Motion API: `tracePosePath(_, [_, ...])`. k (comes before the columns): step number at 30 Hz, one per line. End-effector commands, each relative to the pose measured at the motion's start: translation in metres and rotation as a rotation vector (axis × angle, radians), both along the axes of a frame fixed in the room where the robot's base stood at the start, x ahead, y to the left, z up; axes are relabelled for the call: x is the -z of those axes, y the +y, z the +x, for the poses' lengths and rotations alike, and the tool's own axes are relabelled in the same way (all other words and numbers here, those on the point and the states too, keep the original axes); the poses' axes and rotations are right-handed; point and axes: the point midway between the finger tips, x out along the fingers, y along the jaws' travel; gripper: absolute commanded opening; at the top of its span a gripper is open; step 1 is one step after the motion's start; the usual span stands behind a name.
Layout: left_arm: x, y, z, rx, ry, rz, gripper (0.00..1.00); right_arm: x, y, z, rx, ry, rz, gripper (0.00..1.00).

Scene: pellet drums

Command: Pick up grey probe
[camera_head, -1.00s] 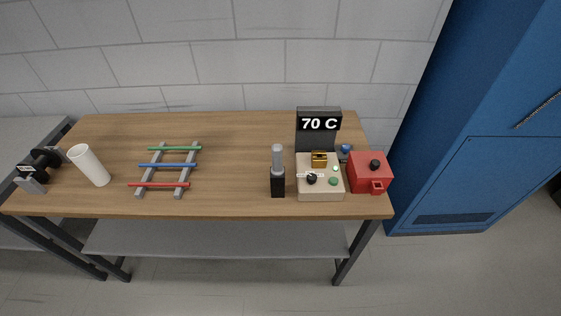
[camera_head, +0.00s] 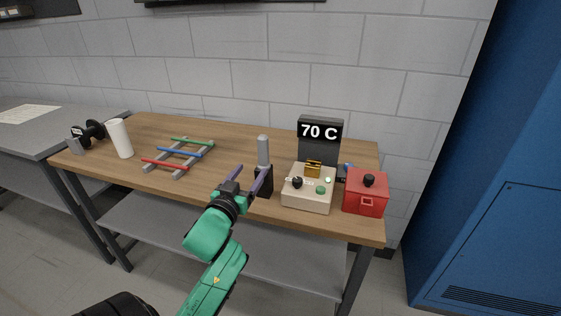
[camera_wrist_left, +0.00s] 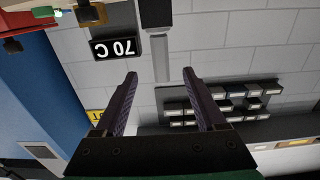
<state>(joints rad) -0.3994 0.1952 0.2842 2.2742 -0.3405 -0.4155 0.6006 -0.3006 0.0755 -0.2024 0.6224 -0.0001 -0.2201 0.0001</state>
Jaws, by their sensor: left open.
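The grey probe (camera_head: 263,150) stands upright in a black holder (camera_head: 264,184) near the front edge of the wooden table. My left gripper (camera_head: 253,174) is open and empty, in front of the holder, fingers pointing towards it. In the upside-down left wrist view, the probe (camera_wrist_left: 160,62) hangs from the black holder (camera_wrist_left: 156,14). There the probe's end lines up between the open fingertips (camera_wrist_left: 160,75), with no contact visible. My right gripper is not in view.
Right of the holder stand a beige control box (camera_head: 307,199), a dark "70 C" display (camera_head: 320,131) and a red box (camera_head: 366,196). At left are a rack with coloured rods (camera_head: 180,152), a white cylinder (camera_head: 120,139) and a black spool (camera_head: 93,130).

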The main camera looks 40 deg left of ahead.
Motion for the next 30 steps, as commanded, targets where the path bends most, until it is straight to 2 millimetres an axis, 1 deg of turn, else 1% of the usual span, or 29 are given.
tracePosePath(1, [-0.005,0.003,0.011,0.000,-0.001,0.000,0.72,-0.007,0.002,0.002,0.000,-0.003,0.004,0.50])
tracePosePath(6, [-0.005,0.018,0.054,0.000,0.001,0.000,0.72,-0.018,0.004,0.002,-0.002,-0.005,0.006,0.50])
tracePosePath(9, [-0.003,0.024,0.072,0.001,0.003,-0.001,0.72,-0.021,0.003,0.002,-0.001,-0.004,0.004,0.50])
tracePosePath(14, [-0.003,0.030,0.090,0.000,0.004,0.000,0.72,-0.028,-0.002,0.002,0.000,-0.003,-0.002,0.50])
tracePosePath(18, [-0.001,0.037,0.115,0.000,0.005,-0.002,0.72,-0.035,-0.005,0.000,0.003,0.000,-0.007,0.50])
tracePosePath(22, [0.001,0.042,0.128,0.001,0.005,-0.002,0.72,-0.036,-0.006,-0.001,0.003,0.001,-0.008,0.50])
tracePosePath(28, [0.003,0.042,0.128,0.001,0.006,-0.001,0.72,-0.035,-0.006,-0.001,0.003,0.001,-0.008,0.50])
tracePosePath(29, [0.003,0.042,0.128,0.001,0.006,-0.001,0.61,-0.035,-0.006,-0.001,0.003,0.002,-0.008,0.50])
tracePosePath(30, [0.003,0.042,0.128,0.001,0.006,-0.001,0.46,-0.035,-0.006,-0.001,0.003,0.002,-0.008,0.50])
